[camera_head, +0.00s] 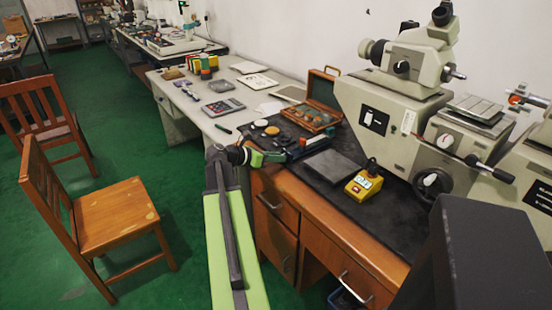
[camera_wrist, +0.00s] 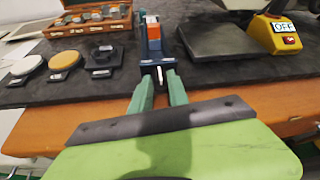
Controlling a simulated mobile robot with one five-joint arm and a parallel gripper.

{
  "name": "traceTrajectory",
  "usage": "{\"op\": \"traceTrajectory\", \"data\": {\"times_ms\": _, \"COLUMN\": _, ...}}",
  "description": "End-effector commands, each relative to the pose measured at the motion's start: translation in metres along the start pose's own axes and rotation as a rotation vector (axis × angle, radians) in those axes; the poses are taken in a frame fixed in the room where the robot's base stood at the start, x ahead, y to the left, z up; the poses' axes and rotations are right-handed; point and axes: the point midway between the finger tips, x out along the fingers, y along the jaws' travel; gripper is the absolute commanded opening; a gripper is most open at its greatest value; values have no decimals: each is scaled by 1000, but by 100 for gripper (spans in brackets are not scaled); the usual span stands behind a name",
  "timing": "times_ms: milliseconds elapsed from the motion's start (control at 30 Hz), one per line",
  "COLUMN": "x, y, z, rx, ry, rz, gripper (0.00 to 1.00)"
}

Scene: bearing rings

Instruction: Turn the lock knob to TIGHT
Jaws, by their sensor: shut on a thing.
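In the wrist view the lock knob (camera_wrist: 160,76) is a small dark piece with a pale bar on the front of a blue fixture (camera_wrist: 153,51). The fixture has an orange-red block on top. My gripper (camera_wrist: 161,83) has its two green fingers on either side of the knob and is shut on it. Any TIGHT lettering is too small or hidden. In the head view my gripper (camera_head: 270,157) is at the bench's front edge, beside the fixture (camera_head: 300,149); the knob cannot be made out there.
Several discs on stands, including a yellow one (camera_wrist: 65,61), are left of the fixture. Behind is an open wooden case (camera_wrist: 88,20). A large measuring machine (camera_head: 395,110) stands at right.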

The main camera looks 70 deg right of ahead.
Motion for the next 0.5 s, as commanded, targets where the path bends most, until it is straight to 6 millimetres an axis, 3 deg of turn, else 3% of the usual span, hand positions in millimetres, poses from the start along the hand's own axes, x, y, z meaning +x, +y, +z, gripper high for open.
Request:
{"op": "traceTrajectory", "data": {"times_ms": 233, "x": -1, "y": -3, "z": 0, "rx": 210, "ry": 6, "rz": 93, "gripper": 0}}
{"op": "traceTrajectory", "data": {"times_ms": 500, "x": -1, "y": -1, "z": 0, "rx": 237, "ry": 7, "rz": 104, "gripper": 0}}
